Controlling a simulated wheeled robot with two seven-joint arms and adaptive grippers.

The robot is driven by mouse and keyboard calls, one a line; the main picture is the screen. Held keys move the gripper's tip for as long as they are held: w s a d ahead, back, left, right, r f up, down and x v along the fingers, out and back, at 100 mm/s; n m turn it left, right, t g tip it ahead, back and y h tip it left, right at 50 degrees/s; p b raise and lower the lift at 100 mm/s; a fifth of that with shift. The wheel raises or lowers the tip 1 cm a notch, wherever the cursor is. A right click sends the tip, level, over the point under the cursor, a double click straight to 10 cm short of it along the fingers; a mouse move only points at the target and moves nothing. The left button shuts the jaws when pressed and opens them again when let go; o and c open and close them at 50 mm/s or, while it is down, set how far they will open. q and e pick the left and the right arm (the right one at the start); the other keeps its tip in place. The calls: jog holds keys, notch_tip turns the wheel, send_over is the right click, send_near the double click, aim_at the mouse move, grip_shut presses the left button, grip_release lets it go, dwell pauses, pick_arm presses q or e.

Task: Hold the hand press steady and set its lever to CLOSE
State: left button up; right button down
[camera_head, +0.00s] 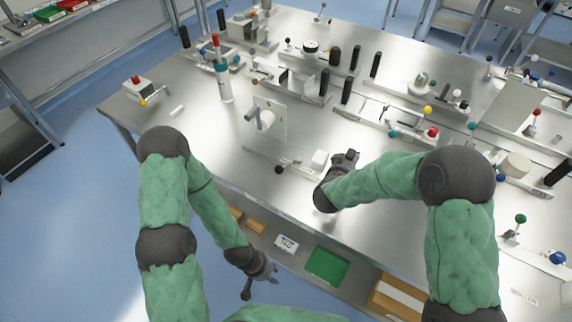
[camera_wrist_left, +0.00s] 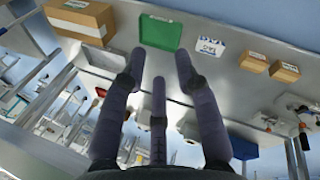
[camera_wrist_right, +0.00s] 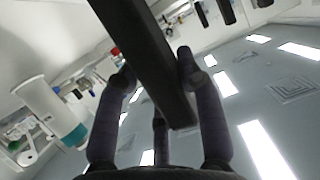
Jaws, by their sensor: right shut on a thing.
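My right gripper (camera_head: 346,158) is at the front middle of the steel table, beside a white block (camera_head: 319,159) on a long base plate (camera_head: 262,156). In the right wrist view its fingers (camera_wrist_right: 160,85) are shut on a dark bar (camera_wrist_right: 135,40) that passes between them. In the head view my fingers and that bar blend together. A thin rod with a black knob (camera_head: 278,170) lies along the plate. I cannot tell which fixture is the hand press, and no CLOSE marking is readable. My left gripper (camera_head: 262,275) hangs below the table's front edge, open and empty in the left wrist view (camera_wrist_left: 158,70).
A white panel with a roller (camera_head: 268,118) stands behind the plate. A white cylinder with a teal ring (camera_head: 223,80) stands at the back left. Several fixtures with levers and black handles crowd the right. A green tray (camera_head: 327,265) and boxes sit on the lower shelf.

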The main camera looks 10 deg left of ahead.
pick_arm(q)
grip_shut()
jog(key=w+d+r+n+g+h, duration=0.1)
jog(key=w+r+h, duration=0.2)
jog(key=r, duration=0.3)
jog(key=w+d+r+n+g+h, duration=0.1)
jog(key=w+d+r+h, duration=0.1)
jog(key=w+r, duration=0.3)
jog(key=w+d+r+n+g+h, duration=0.1)
jog(key=w+r+n+h, duration=0.1)
jog(key=w+r, duration=0.3)
jog(key=shift+d+r+h, duration=0.2)
jog(key=shift+r+h, duration=0.7)
jog(key=shift+r, duration=1)
jog(key=w+a+r+m+y, duration=0.1)
jog(key=w+a+m, duration=0.1)
jog(key=w+a, duration=0.1)
jog(key=w+a+r+m+t+y, duration=0.1)
jog(key=w+a+r+m, duration=0.1)
jog(key=w, duration=0.3)
jog(key=w+a+r+m+y, duration=0.1)
jog(key=w+a+m, duration=0.3)
jog(key=shift+a+r, duration=0.1)
jog(key=shift+r, duration=0.05)
jog(key=w+a+r+m+t+y, duration=0.2)
jog(key=w+a+r+m, duration=0.3)
jog(key=w+a, duration=0.3)
jog(key=shift+a+r+m+t+y, duration=0.3)
jog(key=shift+a+r+m+y, duration=0.15)
jog(key=shift+a+r, duration=0.35)
